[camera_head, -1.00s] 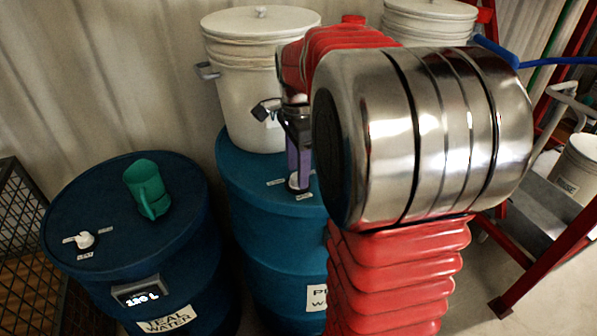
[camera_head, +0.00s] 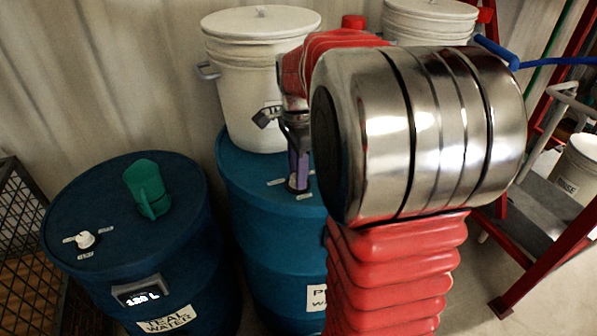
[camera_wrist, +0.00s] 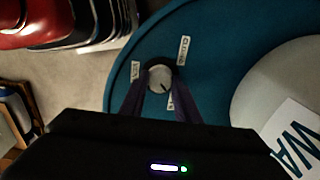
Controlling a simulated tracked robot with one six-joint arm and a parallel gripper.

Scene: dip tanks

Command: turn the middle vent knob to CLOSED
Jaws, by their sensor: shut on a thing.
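The middle blue drum (camera_head: 262,210) stands behind my arm, and its lid fills much of the wrist view (camera_wrist: 120,85). The middle vent knob (camera_wrist: 160,77) is a round pale knob with a dark mark at its lower edge. My gripper (camera_wrist: 161,82) points down at the lid, its purple fingers shut on the knob from both sides. In the head view my gripper (camera_head: 298,185) hides most of the knob. One small label (camera_wrist: 135,70) lies left of the knob and another (camera_wrist: 184,49) up and right; their words are hard to read.
A left blue drum (camera_head: 60,215) carries a green jug (camera_head: 148,188) and a white knob (camera_head: 85,240). A white lidded bucket (camera_head: 235,90) stands on the middle drum behind my gripper. A wire cage (camera_head: 25,215) is at far left, red-framed steps (camera_head: 540,220) at right.

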